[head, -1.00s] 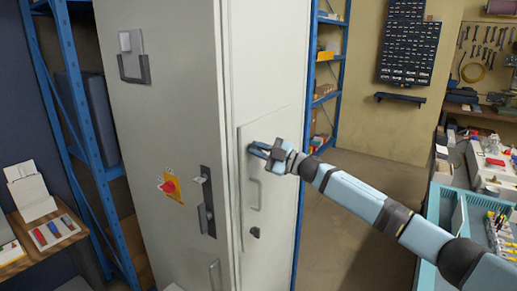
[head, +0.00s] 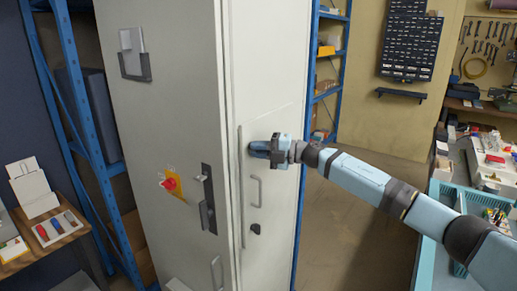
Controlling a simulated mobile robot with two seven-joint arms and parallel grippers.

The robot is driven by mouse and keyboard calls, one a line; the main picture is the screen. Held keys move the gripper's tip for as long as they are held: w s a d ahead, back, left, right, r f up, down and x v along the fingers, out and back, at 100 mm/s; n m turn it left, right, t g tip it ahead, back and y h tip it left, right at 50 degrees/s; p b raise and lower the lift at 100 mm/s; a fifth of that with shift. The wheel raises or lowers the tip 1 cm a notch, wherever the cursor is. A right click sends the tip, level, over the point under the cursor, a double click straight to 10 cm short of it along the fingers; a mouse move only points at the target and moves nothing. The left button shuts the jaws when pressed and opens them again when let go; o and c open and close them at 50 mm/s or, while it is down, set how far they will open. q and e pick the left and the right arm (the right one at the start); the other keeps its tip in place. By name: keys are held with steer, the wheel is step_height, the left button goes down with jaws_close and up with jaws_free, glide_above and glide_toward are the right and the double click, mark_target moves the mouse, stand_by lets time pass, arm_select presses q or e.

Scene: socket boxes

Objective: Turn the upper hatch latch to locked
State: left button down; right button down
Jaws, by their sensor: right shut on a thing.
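The hatch (head: 272,200) is a pale panel on the right-hand side of a tall grey cabinet (head: 180,110). It carries a pull handle (head: 257,192) in the middle and a dark lower latch (head: 255,228) below it. My right gripper (head: 259,149) is at the hatch's upper part and is shut on the upper latch. The gripper's fingers and body hide the latch, so I cannot tell its angle. My left gripper is not in view.
The cabinet's front has a red rotary switch on a yellow plate (head: 170,184) and a black door handle (head: 208,200). Blue shelving (head: 85,130) stands at the left. A bench with a blue tray (head: 470,190) is at the right.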

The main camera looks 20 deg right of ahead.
stand_by(0.5)
steer(key=c, duration=1.2)
jaws_free()
steer(key=shift+o, duration=0.2)
steer(key=b+v, duration=0.3)
steer(key=v, duration=1)
steer(key=shift+s+d, duration=0.15)
steer(key=shift+d, duration=0.2)
